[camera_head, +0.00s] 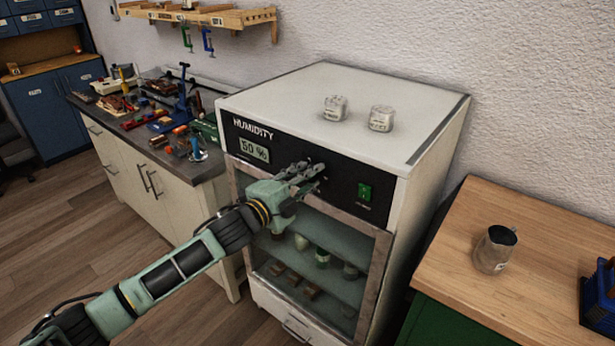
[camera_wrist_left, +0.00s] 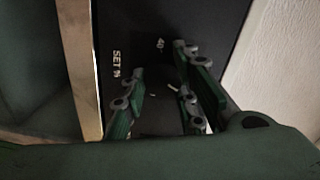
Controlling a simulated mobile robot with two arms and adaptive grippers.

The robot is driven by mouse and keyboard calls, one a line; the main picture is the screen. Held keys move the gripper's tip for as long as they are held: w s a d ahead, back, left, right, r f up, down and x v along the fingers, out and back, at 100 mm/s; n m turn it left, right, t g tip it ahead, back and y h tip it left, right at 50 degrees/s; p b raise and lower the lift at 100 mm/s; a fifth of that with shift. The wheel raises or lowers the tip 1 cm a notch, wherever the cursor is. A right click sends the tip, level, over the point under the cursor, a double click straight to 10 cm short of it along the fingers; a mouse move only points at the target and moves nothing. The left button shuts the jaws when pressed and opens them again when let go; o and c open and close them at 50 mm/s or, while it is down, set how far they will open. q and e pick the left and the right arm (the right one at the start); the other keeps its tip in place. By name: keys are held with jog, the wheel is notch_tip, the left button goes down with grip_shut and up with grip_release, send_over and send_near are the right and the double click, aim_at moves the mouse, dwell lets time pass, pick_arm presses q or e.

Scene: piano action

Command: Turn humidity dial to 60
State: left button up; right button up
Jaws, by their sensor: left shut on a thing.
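The humidity cabinet (camera_head: 430,160) is a white box with a black front panel along its top edge. Its display (camera_head: 254,150) reads "50 %" under the word HUMIDITY. My left gripper (camera_head: 317,172) is at the panel, between the display and a green switch (camera_head: 364,192), with its fingers closed around the dial. The gripper mostly hides the dial in the head view. In the left wrist view, the dark dial (camera_wrist_left: 157,117) is between the fingers, beside the white "SET %" lettering. Its pointer direction is hard to read. My right gripper is out of view.
Two small jars (camera_head: 335,108) stand on the cabinet top. Below the panel is a glass door (camera_head: 330,225) with shelves of small items. A cluttered workbench (camera_head: 150,150) is at left.

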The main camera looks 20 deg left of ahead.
pick_arm(q)
jog(key=shift+s+f+m, duration=0.1)
jog(key=shift+f+m, duration=0.5)
jog(key=shift+m, duration=0.1)
jog(key=o, duration=0.9)
jog(key=shift+o, duration=0.4)
jog(key=shift+r, duration=0.3)
jog(key=v, duration=1.2)
